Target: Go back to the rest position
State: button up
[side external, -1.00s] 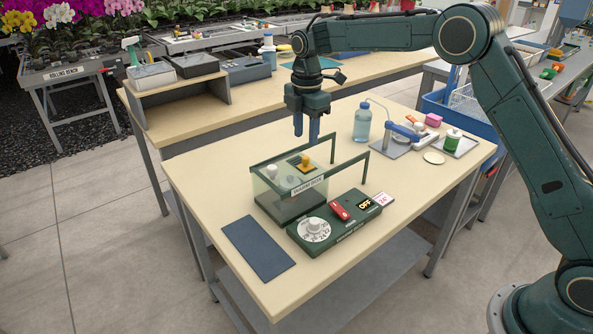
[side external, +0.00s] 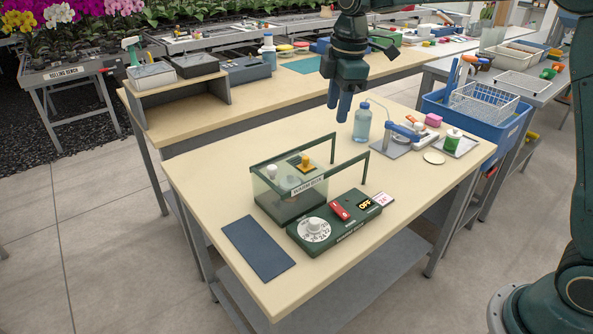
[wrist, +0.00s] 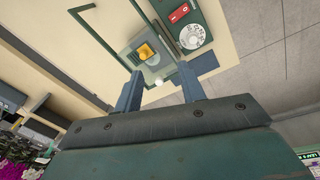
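My gripper (side external: 339,104) hangs above the rear part of the pale worktable, pointing down and holding nothing. In the wrist view my gripper (wrist: 162,78) shows two blue-grey fingers apart with an empty gap. The glass-walled box (side external: 287,205) with a green frame stands on the table, lower and to the left of my gripper.
A blue bottle (side external: 362,122) stands just right of my gripper, near a grey tray (side external: 391,146). A green-and-white container (side external: 453,139) and a blue crate (side external: 470,118) are further right. A dark mat (side external: 257,248) lies front left. The table's front right is clear.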

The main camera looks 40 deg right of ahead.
jog(key=s+d+r+m+t, duration=0.1)
jog(key=s+r+m, duration=0.35)
jog(key=s, duration=0.45)
jog(key=s+f+m+t, duration=0.1)
jog(key=s+m, duration=0.3)
jog(key=s, duration=0.7)
jog(key=s+d+f+m+t, duration=0.1)
jog(key=s+m, duration=0.4)
jog(key=s, duration=0.6)
jog(key=shift+f+t, duration=0.6)
jog(key=shift+f, duration=0.2)
